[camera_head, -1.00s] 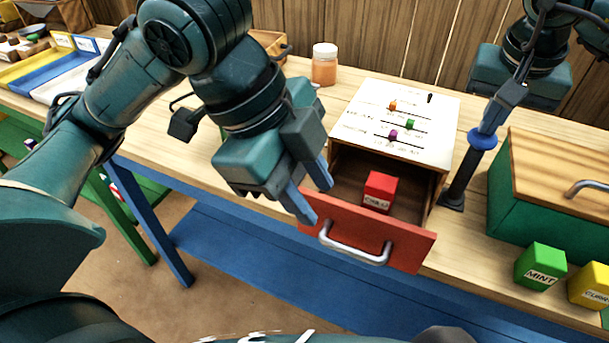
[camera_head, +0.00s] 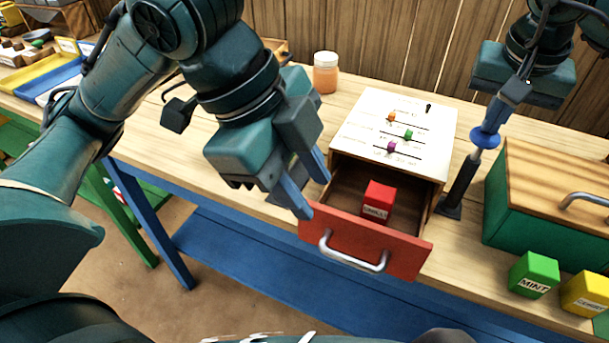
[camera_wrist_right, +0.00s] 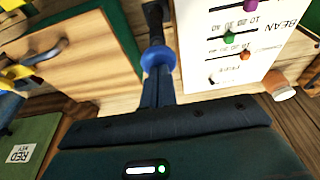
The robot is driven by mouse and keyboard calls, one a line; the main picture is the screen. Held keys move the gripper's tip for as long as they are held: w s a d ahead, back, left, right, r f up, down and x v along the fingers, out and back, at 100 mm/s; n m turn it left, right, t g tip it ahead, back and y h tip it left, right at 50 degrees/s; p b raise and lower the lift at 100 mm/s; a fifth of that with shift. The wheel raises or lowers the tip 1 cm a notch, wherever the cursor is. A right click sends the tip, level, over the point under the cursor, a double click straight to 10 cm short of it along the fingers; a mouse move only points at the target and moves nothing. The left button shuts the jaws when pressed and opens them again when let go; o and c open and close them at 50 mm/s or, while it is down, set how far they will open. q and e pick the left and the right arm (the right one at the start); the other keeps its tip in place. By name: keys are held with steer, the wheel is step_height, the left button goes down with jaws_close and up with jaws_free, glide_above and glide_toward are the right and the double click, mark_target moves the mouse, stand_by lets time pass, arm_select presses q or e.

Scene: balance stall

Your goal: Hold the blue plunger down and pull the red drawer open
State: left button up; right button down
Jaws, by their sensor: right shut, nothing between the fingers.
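The red drawer (camera_head: 400,253) stands open from the white-topped cabinet (camera_head: 357,130), its grey handle (camera_head: 350,262) on the front. A red cube (camera_head: 378,202) lies inside. My left gripper (camera_head: 312,197) is open and empty, its fingertips just above the drawer front's left end, off the handle. The blue plunger (camera_head: 485,139) sits on a dark post (camera_head: 458,190) right of the cabinet. My right gripper (camera_head: 492,122) is shut with its fingertips at the plunger's top, seemingly touching it. The right wrist view also shows the blue knob (camera_wrist_right: 157,57) right at the fingertips.
A green box with a wooden lid (camera_head: 560,185) stands right of the post, with a green cube (camera_head: 533,274) and a yellow cube (camera_head: 588,293) in front. A jar (camera_head: 325,73) stands behind left. Bench left of the cabinet is clear.

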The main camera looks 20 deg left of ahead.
steer(key=w+p+v, duration=0.1)
steer(key=p+v, duration=0.4)
steer(key=v, duration=0.2)
steer(key=shift+w+r, duration=0.3)
steer(key=shift+w, duration=0.05)
